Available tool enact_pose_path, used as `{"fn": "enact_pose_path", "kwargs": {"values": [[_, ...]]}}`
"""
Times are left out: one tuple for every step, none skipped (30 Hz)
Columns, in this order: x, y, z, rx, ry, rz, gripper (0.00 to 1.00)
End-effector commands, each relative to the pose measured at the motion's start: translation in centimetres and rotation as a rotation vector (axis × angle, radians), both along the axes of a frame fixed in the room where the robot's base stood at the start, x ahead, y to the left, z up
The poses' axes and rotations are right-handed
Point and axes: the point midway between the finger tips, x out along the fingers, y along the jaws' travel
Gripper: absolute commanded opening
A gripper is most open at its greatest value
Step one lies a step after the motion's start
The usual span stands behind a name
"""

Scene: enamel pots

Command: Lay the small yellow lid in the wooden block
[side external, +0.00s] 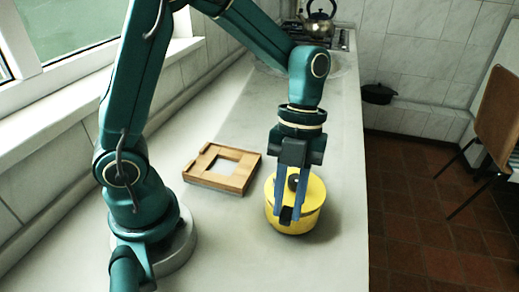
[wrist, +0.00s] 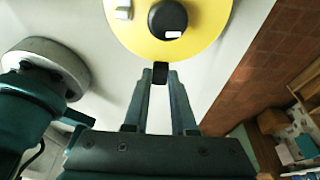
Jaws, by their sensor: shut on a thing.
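A round yellow lid (side external: 313,188) with a black knob (wrist: 168,18) shows on a yellow pot (side external: 311,222) on the counter. The lid also shows from above in the wrist view (wrist: 203,38). My gripper (side external: 291,219) points down in front of the pot in the side view. Its fingers are shut on a small dark piece (wrist: 160,73) at the lid's near edge. I cannot tell whether this piece belongs to the lid or the pot. The black knob is clear of the fingertips. The wooden block (side external: 236,184), with a square opening, lies flat left of the pot, its opening empty.
The grey counter (side external: 235,245) is bare between my base and the pot. Its right edge drops to a brown tiled floor (side external: 425,240) close to the pot. A kettle (side external: 319,20) stands on a stove at the back. The window wall bounds the left.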

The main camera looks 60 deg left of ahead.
Motion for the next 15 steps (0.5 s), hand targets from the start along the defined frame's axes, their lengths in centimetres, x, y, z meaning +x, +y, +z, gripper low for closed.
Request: {"fn": "enact_pose_path", "kwargs": {"values": [[0.1,0.0,0.3,0.000,-0.003,0.000,0.00],[0.0,0.0,0.5,0.000,-0.003,0.001,0.00],[0.0,0.0,0.6,0.000,-0.003,0.001,0.00],[0.0,0.0,0.8,0.000,-0.003,0.001,0.00],[0.0,0.0,0.9,0.001,-0.002,0.001,0.00],[0.0,0.0,1.1,0.001,-0.002,0.001,0.00],[0.0,0.0,1.2,0.001,-0.002,0.001,0.00],[0.1,0.0,1.4,0.001,-0.003,0.001,0.00],[0.1,0.0,1.6,0.001,-0.003,0.001,0.00],[0.1,0.0,1.7,0.000,-0.003,0.001,0.00],[0.1,0.0,1.9,0.001,-0.002,0.000,0.00],[0.1,0.0,2.0,0.001,-0.003,0.001,0.00],[0.0,0.0,2.2,0.001,-0.002,0.000,0.00],[0.0,0.0,2.3,0.000,-0.002,-0.001,0.00],[0.0,0.0,2.5,0.000,-0.002,-0.001,0.00]]}}
